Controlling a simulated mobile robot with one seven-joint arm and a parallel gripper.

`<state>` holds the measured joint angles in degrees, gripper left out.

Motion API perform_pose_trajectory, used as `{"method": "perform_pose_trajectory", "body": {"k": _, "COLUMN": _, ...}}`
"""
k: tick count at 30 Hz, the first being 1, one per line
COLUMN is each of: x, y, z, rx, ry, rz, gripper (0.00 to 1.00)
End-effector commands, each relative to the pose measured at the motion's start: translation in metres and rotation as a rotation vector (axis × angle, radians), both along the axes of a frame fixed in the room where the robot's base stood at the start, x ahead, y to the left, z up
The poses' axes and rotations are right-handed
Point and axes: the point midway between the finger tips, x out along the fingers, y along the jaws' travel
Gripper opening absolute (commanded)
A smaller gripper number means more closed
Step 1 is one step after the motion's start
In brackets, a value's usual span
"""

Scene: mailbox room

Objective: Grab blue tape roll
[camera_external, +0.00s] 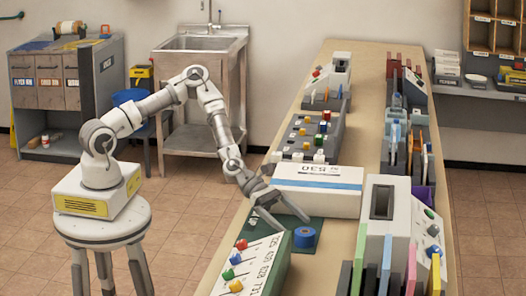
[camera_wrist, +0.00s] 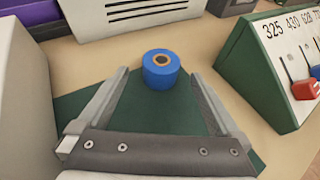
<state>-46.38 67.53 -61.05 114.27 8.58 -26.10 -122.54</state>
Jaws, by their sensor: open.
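The blue tape roll (camera_external: 305,237) lies flat on the dark green mat (camera_external: 291,225) on the long table, with its core hole facing up. In the wrist view the blue tape roll (camera_wrist: 161,70) sits ahead of my gripper (camera_wrist: 160,90), roughly centred between the two fingers and near or just past their tips. My gripper (camera_external: 283,221) is open and empty, its fingers spread wide over the mat just left of the roll in the external view. I cannot tell the exact gap between the fingertips and the roll.
A white box with a blue stripe (camera_external: 317,189) lies just behind the roll. A green panel with coloured knobs (camera_external: 262,268) stands in front, and it shows at right in the wrist view (camera_wrist: 262,62). A white slotted unit (camera_external: 383,222) stands to the right.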

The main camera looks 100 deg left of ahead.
Motion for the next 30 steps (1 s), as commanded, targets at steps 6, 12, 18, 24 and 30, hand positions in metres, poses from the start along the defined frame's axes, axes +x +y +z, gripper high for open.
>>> {"method": "perform_pose_trajectory", "body": {"k": 6, "x": 0.009, "y": -0.007, "z": -0.005, "rx": 0.000, "ry": 0.000, "rz": -0.001, "gripper": 1.00}}
{"method": "perform_pose_trajectory", "body": {"k": 12, "x": 0.027, "y": -0.020, "z": -0.014, "rx": 0.001, "ry": -0.001, "rz": -0.002, "gripper": 1.00}}
{"method": "perform_pose_trajectory", "body": {"k": 18, "x": 0.044, "y": -0.029, "z": -0.022, "rx": 0.000, "ry": 0.000, "rz": -0.001, "gripper": 1.00}}
{"method": "perform_pose_trajectory", "body": {"k": 24, "x": 0.046, "y": -0.031, "z": -0.023, "rx": 0.001, "ry": 0.000, "rz": 0.000, "gripper": 1.00}}
{"method": "perform_pose_trajectory", "body": {"k": 30, "x": 0.046, "y": -0.030, "z": -0.023, "rx": 0.000, "ry": 0.000, "rz": 0.000, "gripper": 0.80}}
